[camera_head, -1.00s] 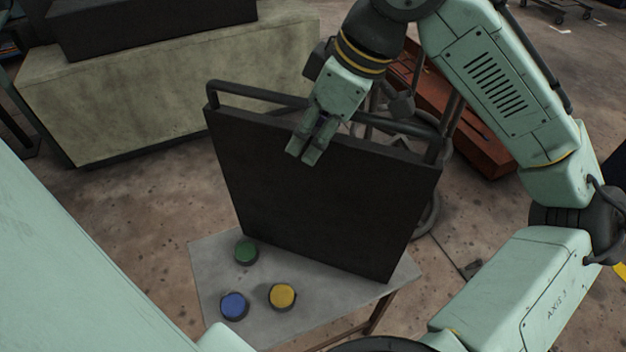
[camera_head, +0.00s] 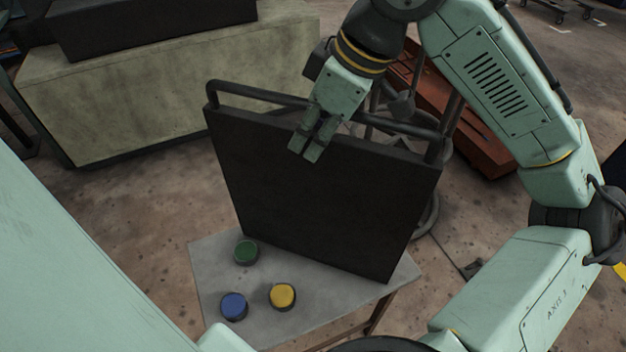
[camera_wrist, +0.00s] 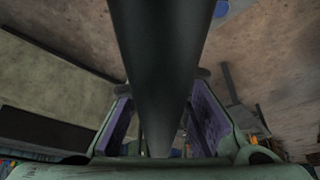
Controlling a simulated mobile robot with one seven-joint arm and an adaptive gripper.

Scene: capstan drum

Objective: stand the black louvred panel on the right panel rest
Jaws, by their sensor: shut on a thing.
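The black panel (camera_head: 320,200) stands nearly upright, leaning slightly, with its lower edge at the back of a small grey table (camera_head: 225,280). Its visible face looks plain; I cannot make out louvres. A dark tube (camera_head: 270,95) runs along and just behind its top edge; I cannot tell whether it belongs to the panel or a rest. My gripper (camera_head: 312,145) is at the middle of the top edge, shut on the panel. In the wrist view the dark panel (camera_wrist: 165,70) runs between my two purple-lined fingers (camera_wrist: 163,135). The panel's far side is hidden.
Green (camera_head: 245,251), blue (camera_head: 234,306) and yellow (camera_head: 283,296) round buttons sit on the table in front of the panel. A pale block (camera_head: 170,90) with a black box (camera_head: 150,25) on it stands behind left. A rust-red beam (camera_head: 480,140) lies behind right.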

